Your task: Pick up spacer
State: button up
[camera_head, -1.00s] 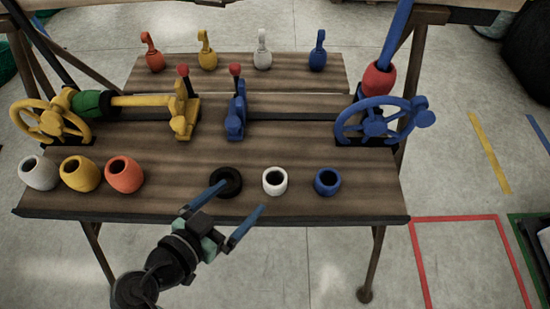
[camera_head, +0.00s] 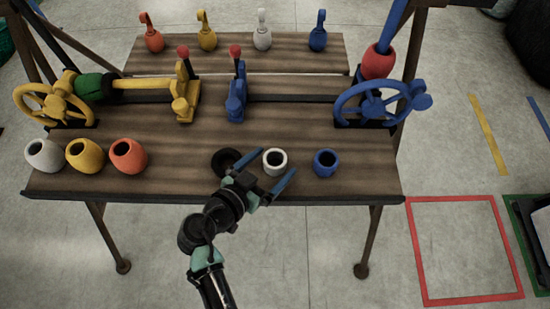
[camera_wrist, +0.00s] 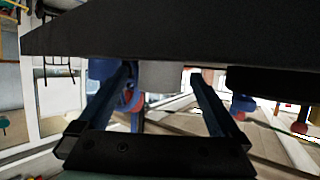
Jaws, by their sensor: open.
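A small white hollow spacer (camera_head: 275,162) stands near the front edge of the bench. A black one (camera_head: 226,161) is to its left and a blue one (camera_head: 325,162) to its right. My gripper (camera_head: 277,163) is open, with one blue finger on each side of the white spacer. In the wrist view, which looks upside down, the white spacer (camera_wrist: 160,75) shows between the fingertips (camera_wrist: 161,72), with the blue one (camera_wrist: 101,68) left and the black one (camera_wrist: 270,82) right. Whether the fingers touch it, I cannot tell.
White (camera_head: 43,156), yellow (camera_head: 84,156) and orange (camera_head: 128,155) hollow pieces stand at the bench's left. Behind are a yellow handwheel (camera_head: 38,104), a blue handwheel (camera_head: 375,106) and two red-knobbed levers. Several hooked weights stand on the back shelf. Free bench (camera_head: 180,165) lies left of the black piece.

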jog(key=shift+x, duration=1)
jog(key=shift+c, duration=0.2)
jog(key=c, duration=1.4)
notch_tip(320, 180, up, 10)
jog(key=shift+r+p, duration=0.1)
jog(key=shift+p, duration=0.4)
